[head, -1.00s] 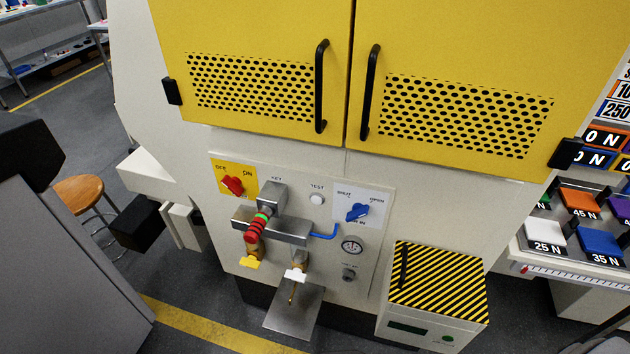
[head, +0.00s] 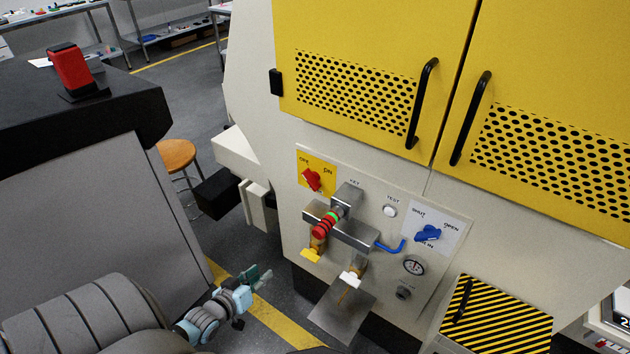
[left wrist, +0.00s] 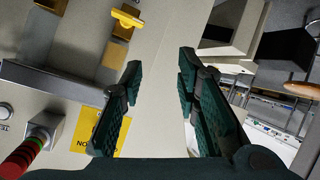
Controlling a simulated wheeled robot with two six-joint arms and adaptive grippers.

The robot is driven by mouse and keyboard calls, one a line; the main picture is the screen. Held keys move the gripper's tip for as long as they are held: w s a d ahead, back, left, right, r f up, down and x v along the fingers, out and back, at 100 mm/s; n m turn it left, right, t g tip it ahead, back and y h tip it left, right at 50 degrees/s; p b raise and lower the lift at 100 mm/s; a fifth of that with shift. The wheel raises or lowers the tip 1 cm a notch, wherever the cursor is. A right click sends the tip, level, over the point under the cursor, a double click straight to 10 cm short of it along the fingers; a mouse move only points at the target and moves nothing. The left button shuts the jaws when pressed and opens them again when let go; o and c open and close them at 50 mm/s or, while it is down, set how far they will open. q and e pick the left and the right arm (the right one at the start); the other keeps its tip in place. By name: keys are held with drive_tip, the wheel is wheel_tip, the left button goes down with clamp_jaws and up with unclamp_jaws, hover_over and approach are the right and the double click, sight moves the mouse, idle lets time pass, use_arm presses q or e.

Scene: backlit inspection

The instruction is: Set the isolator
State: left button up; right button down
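The isolator is a red rotary knob (head: 312,180) on a yellow plate (head: 329,187) marked OFF and ON, at the panel's upper left in the head view. Its handle appears slanted toward OFF. My left gripper (head: 257,279) is low and left of the panel, apart from the knob. In the left wrist view the left gripper (left wrist: 158,85) is open, with nothing between its fingers. Part of the yellow plate (left wrist: 108,143) shows upside down behind one finger there; the red knob is hidden. My right gripper is in neither view.
A steel block with a red-striped, green-ringed part (head: 326,224) projects below the knob. A yellow-handled tap (head: 311,255), a white-handled tap (head: 349,279) and a blue knob (head: 428,233) are nearby.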

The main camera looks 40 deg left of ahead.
use_arm(q)
drive_tip(key=w+r+n+t+h, duration=0.1)
drive_tip(key=w+r+t, duration=0.25)
drive_tip(key=r, duration=0.55)
drive_tip(key=w+r+n+t+h, duration=0.15)
drive_tip(key=w+r, duration=0.25)
drive_tip(key=r, duration=0.6)
drive_tip(key=b, duration=0.5)
approach(308, 183)
drive_tip(key=w+f, duration=0.1)
drive_tip(key=w, duration=0.2)
drive_tip(key=shift+t+y, duration=0.3)
drive_tip(key=shift+y, duration=0.05)
drive_tip(key=w+b, duration=0.4)
drive_tip(key=w, duration=0.1)
drive_tip(key=shift+w+d+f+b, duration=0.1)
drive_tip(key=shift+w+d+b, duration=0.05)
drive_tip(key=shift+b, duration=0.25)
drive_tip(key=shift+w+r+b, duration=0.25)
drive_tip(key=shift+w+b, duration=0.25)
drive_tip(key=shift+b, duration=0.05)
drive_tip(key=shift+w+r, duration=0.1)
drive_tip(key=shift+r, duration=0.05)
clamp_jaws()
